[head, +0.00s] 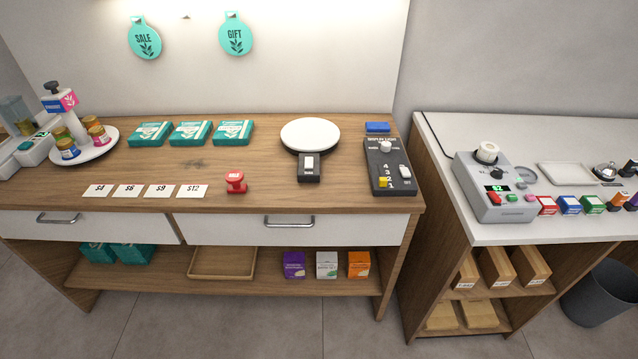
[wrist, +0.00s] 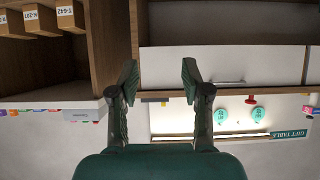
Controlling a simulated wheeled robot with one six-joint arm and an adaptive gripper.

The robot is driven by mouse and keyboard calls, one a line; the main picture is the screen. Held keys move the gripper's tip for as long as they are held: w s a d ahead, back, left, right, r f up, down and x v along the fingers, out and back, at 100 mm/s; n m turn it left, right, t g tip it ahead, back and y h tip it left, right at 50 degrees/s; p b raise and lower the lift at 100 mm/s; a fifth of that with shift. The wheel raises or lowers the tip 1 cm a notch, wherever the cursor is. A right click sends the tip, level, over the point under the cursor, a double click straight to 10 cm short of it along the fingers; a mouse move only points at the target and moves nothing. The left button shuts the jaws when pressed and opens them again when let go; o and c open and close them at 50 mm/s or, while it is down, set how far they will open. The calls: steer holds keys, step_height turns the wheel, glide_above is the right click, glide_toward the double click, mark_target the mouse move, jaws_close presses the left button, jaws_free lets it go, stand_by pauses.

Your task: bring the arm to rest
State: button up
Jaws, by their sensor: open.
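My gripper (wrist: 158,80) shows in the wrist view with its two dark green fingers apart and nothing between them. The wrist picture looks upside down, with the counters beyond the fingers. In the head view I cannot clearly make out my gripper or arm.
The wooden counter (head: 250,180) holds a round white plate (head: 310,133), a dark switch panel (head: 388,165), a red stamp-like object (head: 236,181) and teal boxes. The white counter (head: 530,150) at right holds a grey device (head: 490,190) and small coloured boxes. A dark bin (head: 600,293) stands on the floor.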

steer(key=s+r+t, duration=0.3)
steer(key=s+r, duration=1.3)
steer(key=s, duration=0.2)
steer(key=shift+s, duration=0.15)
